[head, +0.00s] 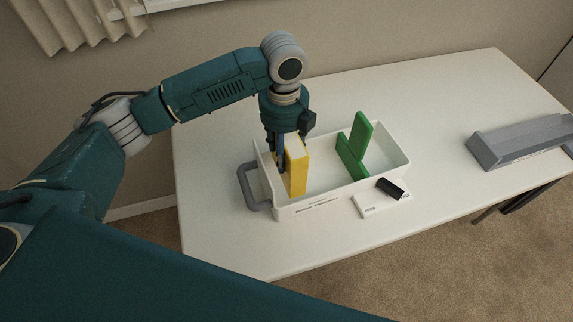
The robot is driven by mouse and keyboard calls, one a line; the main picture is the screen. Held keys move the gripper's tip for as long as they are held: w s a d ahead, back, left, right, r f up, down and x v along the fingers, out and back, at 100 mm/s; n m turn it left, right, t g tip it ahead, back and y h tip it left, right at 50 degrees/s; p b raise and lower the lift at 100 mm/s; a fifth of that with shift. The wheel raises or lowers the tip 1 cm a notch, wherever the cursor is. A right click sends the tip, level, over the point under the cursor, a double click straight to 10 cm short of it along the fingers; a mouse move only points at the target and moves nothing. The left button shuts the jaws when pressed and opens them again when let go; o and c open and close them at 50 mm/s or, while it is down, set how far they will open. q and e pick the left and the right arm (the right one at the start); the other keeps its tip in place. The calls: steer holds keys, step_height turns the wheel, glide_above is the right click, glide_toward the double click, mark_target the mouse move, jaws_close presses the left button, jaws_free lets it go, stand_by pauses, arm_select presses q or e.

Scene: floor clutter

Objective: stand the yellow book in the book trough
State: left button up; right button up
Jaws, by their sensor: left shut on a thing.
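The yellow book (298,171) stands upright inside a white bin (345,196), near the bin's left end. My left gripper (279,160) points down into the bin and is shut on the yellow book; a finger shows along the book's left side. The book's lower edge is behind the bin's front wall, so I cannot tell whether it touches the bottom. A long grey trough (515,143), which looks like the book trough, lies on the table at the right. My right gripper is not in view.
Green upright pieces (354,155) stand in the bin, right of the book. The bin has a grey handle (250,188) at its left end. A black cylinder (391,188) lies by a white flat item (373,207) in front. The white table (437,117) is clear between bin and trough.

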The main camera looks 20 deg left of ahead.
arm_select(q)
step_height(320, 180, down, 3)
steer(key=shift+f, duration=0.4)
step_height(320, 180, down, 3)
steer(key=shift+f+p, duration=0.2)
steer(key=shift+p, duration=0.25)
steer(key=shift+f, duration=0.15)
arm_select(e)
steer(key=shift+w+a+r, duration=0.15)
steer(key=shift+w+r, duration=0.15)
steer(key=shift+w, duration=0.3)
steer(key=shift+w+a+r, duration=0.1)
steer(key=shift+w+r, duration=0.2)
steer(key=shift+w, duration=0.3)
arm_select(q)
steer(key=o, duration=1.1)
steer(key=shift+f, duration=0.15)
steer(key=o, duration=0.4)
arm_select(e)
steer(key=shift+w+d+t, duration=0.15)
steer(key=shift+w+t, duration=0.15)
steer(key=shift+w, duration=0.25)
